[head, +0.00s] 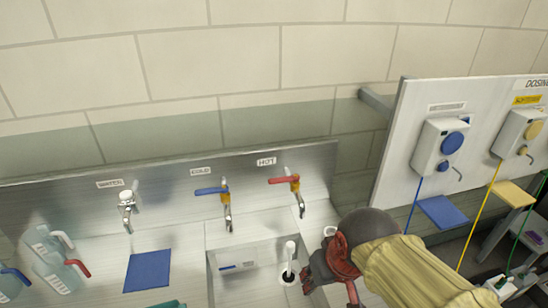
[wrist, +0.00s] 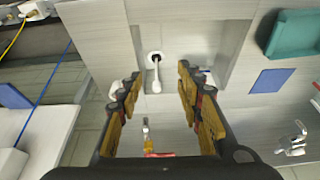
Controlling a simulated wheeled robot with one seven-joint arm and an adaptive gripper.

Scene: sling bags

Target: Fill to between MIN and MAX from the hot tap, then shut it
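The hot tap (head: 298,195) is on the steel back panel under a HOT label, its red lever (head: 283,180) pointing left. No water stream shows from it. In the wrist view the tap (wrist: 147,130) and red lever (wrist: 160,155) appear low between my fingers, beyond them. My gripper (wrist: 157,90) is open and empty; in the head view it (head: 318,275) is below and right of the tap. Several pale jugs stand at far left, one with a red handle (head: 78,267), one blue (head: 14,274). Their MIN and MAX marks are unreadable.
A white stick with a round top (head: 290,250) rises from a dark hole in the basin. The cold tap (head: 226,205) and water tap (head: 127,208) are to the left. A blue mat (head: 147,270) and teal tray (wrist: 302,35) lie nearby. A dosing board (head: 400,150) stands right.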

